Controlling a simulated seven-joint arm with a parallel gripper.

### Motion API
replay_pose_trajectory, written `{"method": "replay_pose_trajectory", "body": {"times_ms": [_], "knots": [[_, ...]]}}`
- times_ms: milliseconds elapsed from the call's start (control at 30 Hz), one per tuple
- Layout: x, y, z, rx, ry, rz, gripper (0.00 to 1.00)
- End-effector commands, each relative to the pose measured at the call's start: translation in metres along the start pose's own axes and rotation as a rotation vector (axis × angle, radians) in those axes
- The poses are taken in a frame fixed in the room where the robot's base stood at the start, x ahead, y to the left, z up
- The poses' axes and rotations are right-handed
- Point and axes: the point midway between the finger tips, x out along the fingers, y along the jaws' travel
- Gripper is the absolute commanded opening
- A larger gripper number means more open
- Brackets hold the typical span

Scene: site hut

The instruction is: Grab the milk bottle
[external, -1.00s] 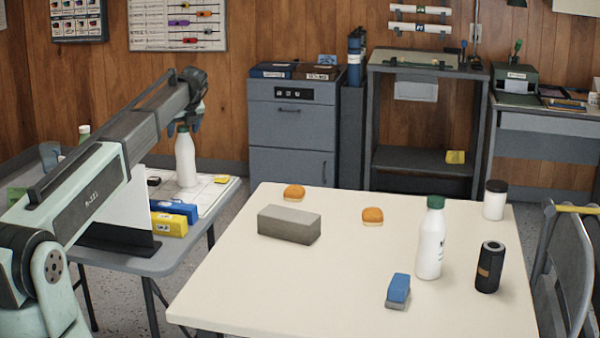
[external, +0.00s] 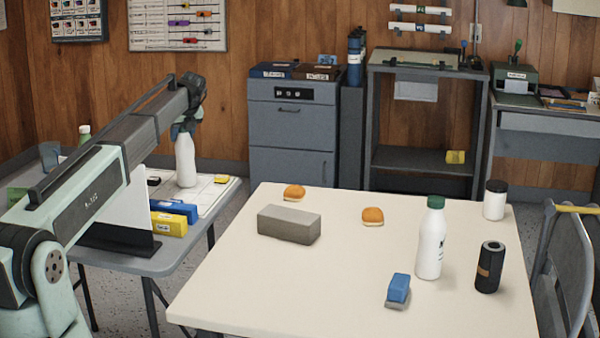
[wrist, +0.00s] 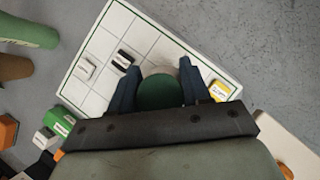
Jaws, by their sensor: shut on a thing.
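A white milk bottle (external: 185,162) stands upright on a white gridded board (external: 216,190) on the grey side table at left. My gripper (external: 184,128) is at its top from above, shut on it. In the wrist view the bottle's green cap (wrist: 160,92) lies between my two dark fingers, and my gripper (wrist: 158,85) hides most of its body. A second white bottle (external: 431,245) with a green cap stands on the cream table, well away from my gripper.
The cream table (external: 250,290) holds a grey block (external: 289,224), two orange-topped buns, a blue-and-grey eraser (external: 397,290), a black can (external: 489,267) and a white jar (external: 495,200). Blue (external: 175,211) and yellow (external: 169,224) boxes lie beside the gridded board. A white panel stands near my arm.

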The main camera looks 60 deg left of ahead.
Motion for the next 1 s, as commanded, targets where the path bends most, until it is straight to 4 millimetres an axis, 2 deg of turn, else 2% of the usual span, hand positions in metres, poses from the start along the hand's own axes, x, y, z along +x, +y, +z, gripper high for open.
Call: {"method": "replay_pose_trajectory", "body": {"times_ms": [33,200,667,767,1000], "knots": [[0.0,0.0,0.0,0.0,0.0,0.001,0.15],[0.0,0.0,0.0,0.0,0.0,0.001,0.0],[-0.003,0.0,0.002,0.0,-0.001,0.0,0.0],[-0.011,0.0,0.008,-0.001,-0.001,0.0,0.0],[-0.046,-0.001,0.03,0.0,-0.002,-0.001,0.0]]}}
